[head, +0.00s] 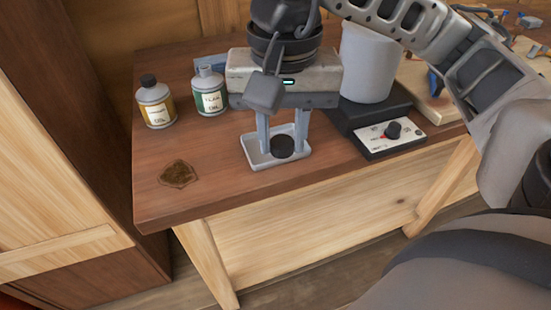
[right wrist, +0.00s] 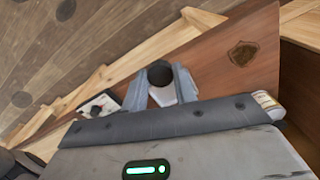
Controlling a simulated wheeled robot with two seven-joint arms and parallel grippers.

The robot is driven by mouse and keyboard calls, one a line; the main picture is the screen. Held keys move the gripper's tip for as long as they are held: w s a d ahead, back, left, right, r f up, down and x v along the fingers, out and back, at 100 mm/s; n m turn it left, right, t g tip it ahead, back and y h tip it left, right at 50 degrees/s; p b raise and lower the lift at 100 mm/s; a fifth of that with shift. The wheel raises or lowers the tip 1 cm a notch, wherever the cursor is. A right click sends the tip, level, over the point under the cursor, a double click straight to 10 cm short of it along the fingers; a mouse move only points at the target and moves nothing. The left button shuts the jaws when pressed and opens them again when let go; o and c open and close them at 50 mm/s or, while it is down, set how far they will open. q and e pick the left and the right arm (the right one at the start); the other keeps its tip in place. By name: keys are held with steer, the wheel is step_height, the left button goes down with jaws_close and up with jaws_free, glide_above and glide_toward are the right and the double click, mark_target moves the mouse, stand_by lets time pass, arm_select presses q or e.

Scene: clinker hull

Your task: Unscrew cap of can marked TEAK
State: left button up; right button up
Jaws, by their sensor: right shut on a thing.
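The can marked TEAK (head: 210,92) has a green label and stands upright near the back of the bench. Its top shows a pale neck with no black cap on it. My right gripper (head: 283,140) points down over a small white tray (head: 253,158), to the right of and in front of the can. It is shut on a round black cap (head: 283,147), which also shows between the fingers in the right wrist view (right wrist: 160,74). The cap is inside the tray's outline; I cannot tell whether it touches the bottom. My left gripper is out of view.
A yellow-labelled can (head: 155,103) with a black cap stands left of the TEAK can. A white pot (head: 368,62) stands on a dark base beside a control panel with a knob (head: 392,130). A dark stain (head: 178,174) marks the bare front left of the bench (head: 215,150).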

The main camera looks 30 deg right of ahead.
steer(key=shift+s+d+m, duration=0.3)
steer(key=shift+w+d+f, duration=0.15)
steer(key=shift+w+d, duration=0.1)
steer(key=shift+w, duration=0.05)
steer(key=w+d+f, duration=0.1)
steer(key=w+f, duration=0.1)
steer(key=w, duration=0.1)
steer(key=w+d+f, duration=0.2)
steer(key=w+f, duration=0.1)
steer(key=w, duration=0.1)
steer(key=w+d+f+b, duration=0.1)
steer(key=w+d+f, duration=0.1)
steer(key=w, duration=0.1)
steer(key=shift+w+f, duration=0.2)
steer(key=shift+f, duration=0.15)
steer(key=shift+w+d+f, duration=0.2)
steer(key=shift+w+f, duration=0.15)
steer(key=shift+f, duration=0.05)
steer(key=shift+w+d+f, duration=0.1)
steer(key=shift+w+f, duration=0.05)
steer(key=shift+f, duration=0.85)
steer(key=shift+w+d+f, duration=0.1)
steer(key=shift+w+f, duration=0.05)
steer(key=shift+f, duration=0.8)
